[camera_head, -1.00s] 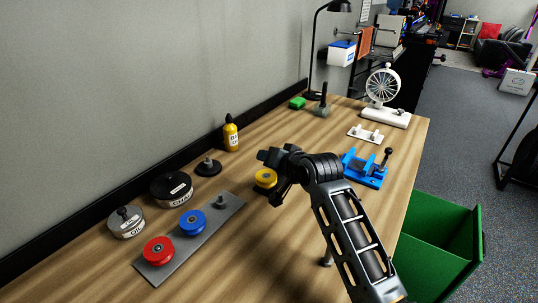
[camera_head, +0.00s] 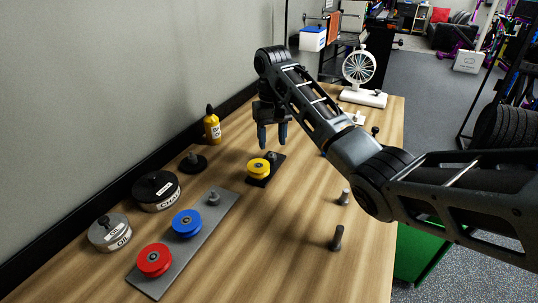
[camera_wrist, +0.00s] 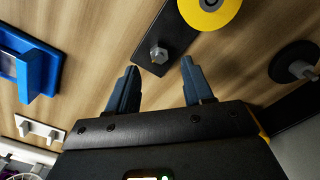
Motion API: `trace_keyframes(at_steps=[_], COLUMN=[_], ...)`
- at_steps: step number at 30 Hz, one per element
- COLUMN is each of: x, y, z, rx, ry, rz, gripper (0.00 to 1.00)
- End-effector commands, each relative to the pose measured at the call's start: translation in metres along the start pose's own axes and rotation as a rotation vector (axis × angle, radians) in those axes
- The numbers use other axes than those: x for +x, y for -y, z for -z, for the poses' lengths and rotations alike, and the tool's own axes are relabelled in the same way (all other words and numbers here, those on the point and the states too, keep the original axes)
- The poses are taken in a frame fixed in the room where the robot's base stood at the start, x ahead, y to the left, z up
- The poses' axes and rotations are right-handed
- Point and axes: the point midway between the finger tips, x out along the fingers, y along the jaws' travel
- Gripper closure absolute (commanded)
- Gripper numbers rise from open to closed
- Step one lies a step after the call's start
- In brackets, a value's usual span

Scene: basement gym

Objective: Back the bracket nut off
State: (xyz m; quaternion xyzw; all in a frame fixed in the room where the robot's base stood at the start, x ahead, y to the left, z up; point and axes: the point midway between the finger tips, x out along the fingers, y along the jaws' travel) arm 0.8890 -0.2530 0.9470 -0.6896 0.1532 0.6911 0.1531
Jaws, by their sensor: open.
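The bracket is a small black plate (camera_head: 262,178) on the table, carrying a yellow wheel (camera_head: 258,167) and a grey hex nut (camera_head: 273,157) near its far end. In the wrist view the nut (camera_wrist: 158,53) stands on the plate (camera_wrist: 165,35), just beyond the gap between the fingertips, with the yellow wheel (camera_wrist: 208,8) behind it. My gripper (camera_head: 272,144) points down over the bracket's far end, open and empty. It also shows in the wrist view (camera_wrist: 160,68), one finger on either side of the nut's line. The fingers appear apart from the nut.
A grey plate (camera_head: 168,266) with red (camera_head: 154,260) and blue wheels (camera_head: 187,224) lies at near left. Two tins, a black peg base (camera_head: 193,163) and a yellow bottle (camera_head: 212,128) stand along the wall. Two upright bolts (camera_head: 337,238) stand right. A blue vise (camera_wrist: 38,72) is nearby.

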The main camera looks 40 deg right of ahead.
Motion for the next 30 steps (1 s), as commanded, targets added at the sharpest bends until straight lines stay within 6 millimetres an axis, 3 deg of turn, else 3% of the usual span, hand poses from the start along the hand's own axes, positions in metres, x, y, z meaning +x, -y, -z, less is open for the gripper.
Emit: trace_keyframes(at_steps=[9, 20, 30], x=[0.040, 0.046, 0.046], y=[-0.001, 0.000, 0.000], z=[0.000, 0.000, 0.000], rx=[0.002, 0.001, 0.001], ry=[0.001, -0.002, -0.002], rz=[0.000, 0.000, 0.000], gripper=[0.49, 0.49, 0.81])
